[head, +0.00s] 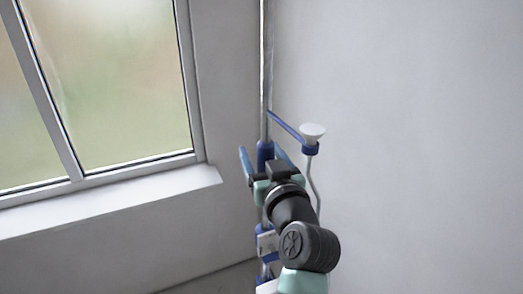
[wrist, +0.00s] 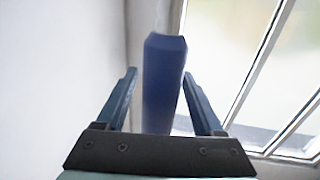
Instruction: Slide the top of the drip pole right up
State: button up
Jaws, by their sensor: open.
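The drip pole (head: 266,75) is a thin grey upright pole in the corner between window and wall. A dark blue collar (head: 265,150) sits on it. The collar shows large as a blue block (wrist: 164,85) in the wrist view, upright between my gripper's fingers. My gripper (head: 264,155) is open, one finger on each side of the collar, and it also shows in the wrist view (wrist: 160,78). The pole's top end is out of frame. My arm hides part of the lower pole.
A blue side arm (head: 287,127) reaches right from the pole to a blue holder with a white cup (head: 312,132) and a tube below. A window (head: 110,80) with a white sill (head: 120,200) stands at the left. The bare wall (head: 430,150) at right is clear.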

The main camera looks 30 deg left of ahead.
grip_shut()
dwell(0.3)
dwell(1.1)
